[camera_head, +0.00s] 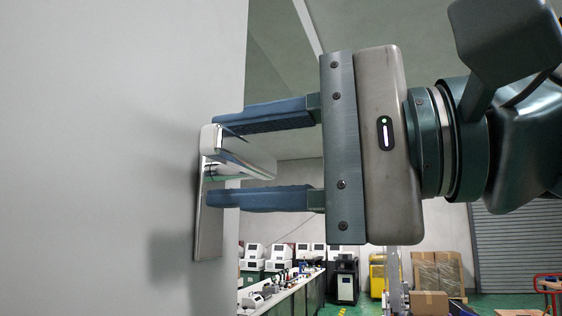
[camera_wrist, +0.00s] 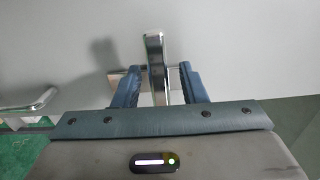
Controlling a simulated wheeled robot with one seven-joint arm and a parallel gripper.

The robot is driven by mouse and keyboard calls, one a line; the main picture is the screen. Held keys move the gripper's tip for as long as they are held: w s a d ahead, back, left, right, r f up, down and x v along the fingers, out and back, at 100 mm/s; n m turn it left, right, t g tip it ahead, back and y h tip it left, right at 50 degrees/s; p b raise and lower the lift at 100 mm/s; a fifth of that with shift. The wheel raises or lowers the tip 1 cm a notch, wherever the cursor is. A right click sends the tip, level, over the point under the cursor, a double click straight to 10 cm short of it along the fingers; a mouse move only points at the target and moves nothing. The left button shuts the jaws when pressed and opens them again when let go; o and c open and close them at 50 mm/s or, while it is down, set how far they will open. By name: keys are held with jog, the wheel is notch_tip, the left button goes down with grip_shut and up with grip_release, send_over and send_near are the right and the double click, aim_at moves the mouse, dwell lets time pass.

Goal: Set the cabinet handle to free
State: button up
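The cabinet handle (camera_head: 245,165) is a shiny metal lever on a metal plate (camera_head: 207,225), fixed to the pale grey cabinet face (camera_head: 120,150). In the wrist view the handle (camera_wrist: 155,60) sticks up between my fingers. My gripper (camera_head: 215,158) is open, its two blue fingers on either side of the handle, one above and one below in the head view. Gaps show between the fingers and the handle. The fingertips are close to the cabinet face; I cannot tell whether they touch it. The gripper's body hides the near part of the handle in the wrist view.
Another metal handle or bar (camera_wrist: 38,104) shows at the left of the wrist view. Far behind in the head view are a long bench with equipment (camera_head: 290,295), cardboard boxes (camera_head: 437,272) and a roller shutter (camera_head: 517,245).

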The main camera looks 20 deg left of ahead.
jog(key=shift+d, duration=0.1)
jog(key=d+b, duration=0.2)
jog(key=d, duration=1.1)
jog(key=shift+s+d, duration=0.3)
jog(key=shift+s, duration=0.15)
jog(key=w+a+f+m+t+h, duration=0.1)
jog(key=w+f+t+h, duration=0.15)
jog(key=w+f, duration=0.45)
jog(key=w+f+m+t+h, duration=0.1)
jog(key=w+f+h, duration=0.25)
jog(key=f, duration=0.75)
jog(key=w+a+f+m+t+h, duration=0.1)
jog(key=w+f+t+h, duration=0.3)
jog(key=f, duration=0.6)
jog(key=d+f+n+g+h, duration=0.1)
jog(key=d+f, duration=0.3)
jog(key=f, duration=0.5)
jog(key=s+d+f+n+g+h, duration=0.1)
jog(key=d+f+h, duration=0.3)
jog(key=f, duration=0.6)
jog(key=s+d+f+n+g+h, duration=0.1)
jog(key=d+f+g+h, duration=0.1)
jog(key=f, duration=0.7)
jog(key=d+h, duration=0.1)
jog(key=d, duration=0.1)
jog(key=shift+d+f+n+g, duration=0.3)
jog(key=shift+d+n+g, duration=0.05)
jog(key=shift+d+n, duration=0.05)
